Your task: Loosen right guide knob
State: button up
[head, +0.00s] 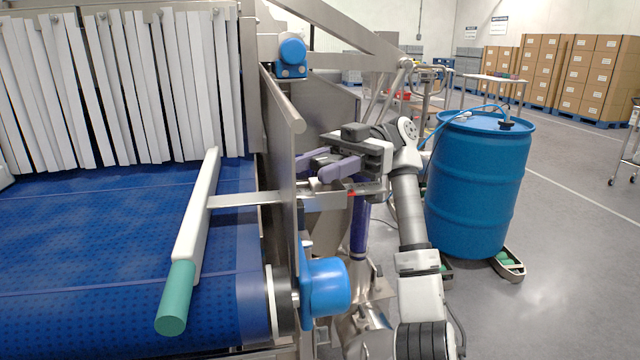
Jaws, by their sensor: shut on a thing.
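The right guide is a white rail (197,215) with a teal end, lying lengthwise over the blue belt. A flat metal bar (245,199) runs from it to the right, through the side plate, to a metal clamp block (325,201) outside. My gripper (316,169), with purple fingers, reaches in from the right just above this block.
The steel side plate (283,150) stands left of my gripper. A blue rounded housing (326,286) sticks out below it. A blue drum (475,190) stands behind my arm at the right. White strip curtains (120,90) hang over the belt (90,235). Open floor lies at the far right.

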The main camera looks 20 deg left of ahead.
jog(key=shift+h, duration=0.3)
jog(key=o, duration=1)
